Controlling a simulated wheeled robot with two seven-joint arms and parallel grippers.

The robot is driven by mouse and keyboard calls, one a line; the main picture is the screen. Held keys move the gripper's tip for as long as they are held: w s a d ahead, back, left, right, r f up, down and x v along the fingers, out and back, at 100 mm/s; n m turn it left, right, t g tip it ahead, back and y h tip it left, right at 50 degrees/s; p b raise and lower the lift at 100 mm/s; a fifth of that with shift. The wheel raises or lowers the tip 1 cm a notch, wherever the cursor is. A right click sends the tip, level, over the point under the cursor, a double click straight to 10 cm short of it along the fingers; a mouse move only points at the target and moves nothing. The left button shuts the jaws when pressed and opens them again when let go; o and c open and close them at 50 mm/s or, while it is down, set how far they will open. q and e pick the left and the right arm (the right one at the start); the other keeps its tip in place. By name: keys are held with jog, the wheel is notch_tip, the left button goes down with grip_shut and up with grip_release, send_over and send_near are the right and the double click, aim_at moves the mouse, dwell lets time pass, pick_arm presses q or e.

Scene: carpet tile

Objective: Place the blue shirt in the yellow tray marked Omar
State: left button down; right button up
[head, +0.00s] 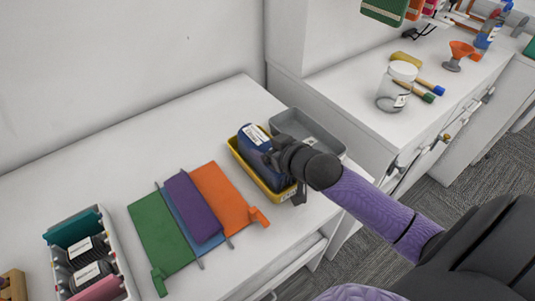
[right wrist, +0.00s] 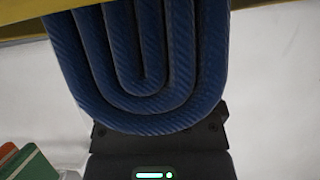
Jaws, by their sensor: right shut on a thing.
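The blue shirt (head: 256,146) is a folded dark blue bundle with a white label, standing within the yellow tray (head: 240,165) in the head view. My right gripper (head: 282,158) is at the shirt's right side, shut on it. In the right wrist view the folded layers of the shirt (right wrist: 140,70) fill the middle, and a strip of the yellow tray (right wrist: 270,15) shows at the top. The gripper's fingertips are hidden by the shirt. A small label shows on the tray's front, too small to read. My left gripper is not in view.
A grey tray (head: 335,148) stands right behind the yellow one. Green (head: 160,232), purple (head: 192,206) and orange (head: 222,192) folded pieces lie to the left. A grey bin (head: 122,270) with several items stands at the far left. A jar (head: 395,88) stands on the right counter.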

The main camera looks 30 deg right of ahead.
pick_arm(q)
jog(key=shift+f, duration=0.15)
pick_arm(e)
jog(key=shift+f, duration=0.3)
jog(key=shift+f, duration=0.15)
jog(key=o, duration=1.2)
jog(key=shift+c, duration=0.2)
jog(key=shift+s+r+p, duration=0.25)
jog(key=shift+r+p, duration=0.05)
jog(key=shift+r, duration=0.05)
pick_arm(q)
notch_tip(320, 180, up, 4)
jog(key=p, duration=0.3)
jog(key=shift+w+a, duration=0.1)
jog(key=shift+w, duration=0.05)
pick_arm(e)
jog(key=a+v, duration=0.1)
jog(key=v, duration=1)
jog(key=shift+s+d, duration=0.15)
jog(key=shift+d, duration=0.35)
